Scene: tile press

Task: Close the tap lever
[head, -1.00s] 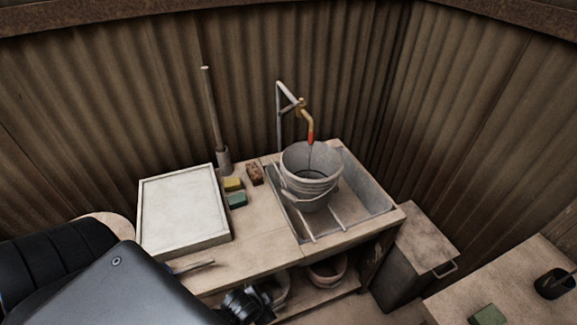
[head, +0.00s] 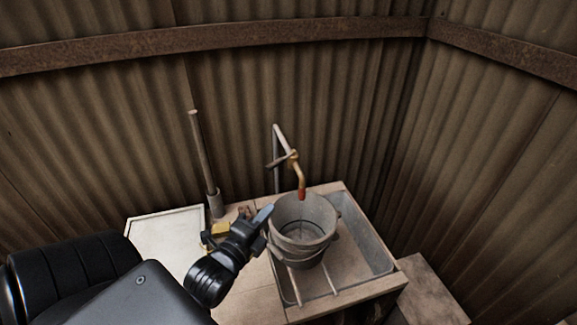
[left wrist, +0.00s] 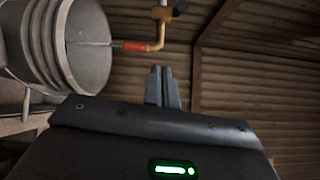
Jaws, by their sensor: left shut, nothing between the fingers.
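The tap is a grey pipe with a brass, red-tipped spout (head: 300,182) above the bucket; it also shows in the left wrist view (left wrist: 157,35). A short bar that looks like the tap lever (head: 277,162) sticks out to the left of the tap body. In the left wrist view a thin stream runs from the red tip into the grey bucket (left wrist: 88,45). My left gripper (head: 265,214) is shut and empty, just left of the bucket rim and below the lever, apart from the tap. Its fingertips also show in the left wrist view (left wrist: 161,72). My right gripper is out of view.
The bucket (head: 302,245) stands in the sink basin (head: 365,250) on the bench. A white tray (head: 160,240) lies at the left, with an upright pole (head: 202,150) behind. Corrugated walls close off the back and right. The air around the tap is free.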

